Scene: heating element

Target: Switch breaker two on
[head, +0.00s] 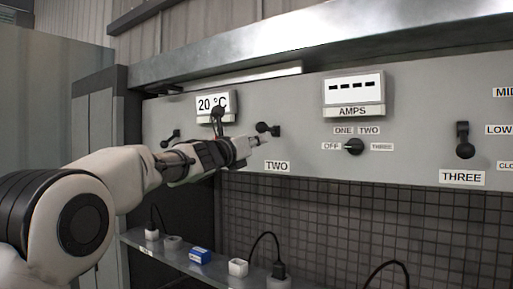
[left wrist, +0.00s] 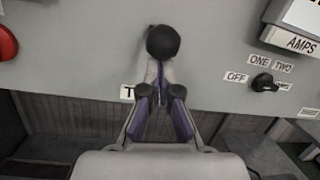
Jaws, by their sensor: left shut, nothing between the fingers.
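The breaker two lever has a black ball knob (head: 262,128) and a dark mount (head: 276,130) on the grey panel, above the label TWO (head: 277,166). In the head view its knob sits left of the mount, about level with it. My left gripper (head: 254,142) is shut and empty, with its tips just below the knob. In the left wrist view the knob (left wrist: 163,41) is straight ahead of the closed fingertips (left wrist: 160,76) and hides its mount. I cannot tell whether the tips touch it. My right gripper is not in view.
Breaker three's lever (head: 464,142) has its knob low. Another lever (head: 170,138) is at the left. An AMPS display (head: 353,90), a rotary selector (head: 353,146) and a temperature display (head: 214,102) are on the panel. A shelf below carries plugs and a blue block (head: 199,255).

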